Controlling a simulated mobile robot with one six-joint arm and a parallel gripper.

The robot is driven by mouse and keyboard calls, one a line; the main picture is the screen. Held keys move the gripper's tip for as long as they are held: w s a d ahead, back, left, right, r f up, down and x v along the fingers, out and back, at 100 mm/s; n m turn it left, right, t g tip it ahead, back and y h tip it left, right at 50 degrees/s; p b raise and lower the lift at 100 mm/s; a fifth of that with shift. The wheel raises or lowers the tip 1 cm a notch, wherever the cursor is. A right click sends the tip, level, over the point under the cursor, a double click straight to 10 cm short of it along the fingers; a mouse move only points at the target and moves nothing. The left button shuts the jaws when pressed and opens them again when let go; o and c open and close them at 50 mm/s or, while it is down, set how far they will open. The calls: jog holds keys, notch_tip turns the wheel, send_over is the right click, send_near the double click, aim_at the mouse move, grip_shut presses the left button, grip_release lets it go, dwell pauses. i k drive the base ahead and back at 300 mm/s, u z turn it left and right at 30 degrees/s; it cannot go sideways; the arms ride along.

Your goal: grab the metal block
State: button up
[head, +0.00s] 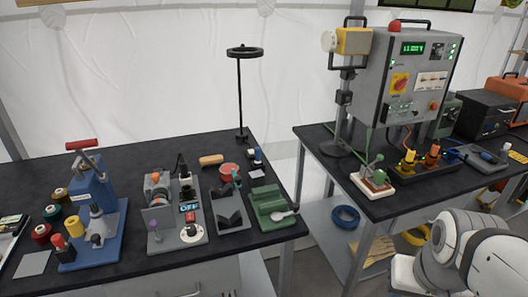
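I cannot tell for certain which thing is the metal block. A grey metal piece with black V-shaped parts (232,196) stands on the left table, right of the middle. A small pale block (257,174) lies behind it to the right, too small to make out its material. A flat grey plate (33,263) lies at the table's front left. My white arm shows at the lower right, far from these things. My gripper is out of the picture.
The black left table (120,283) holds a blue press (92,205), a grey switch fixture (175,212), a green cradle (270,208) and a tall black stand (240,90). A gap separates it from the right table (335,165), which bears a control box (408,75).

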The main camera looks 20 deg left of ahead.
aim_at(256, 177)
jog(key=u, duration=0.65)
jog(key=i, duration=1.15)
jog(key=u, duration=0.45)
jog(key=k, duration=0.95)
jog(key=u, duration=0.15)
jog(key=i, duration=0.95)
jog(key=z, duration=0.05)
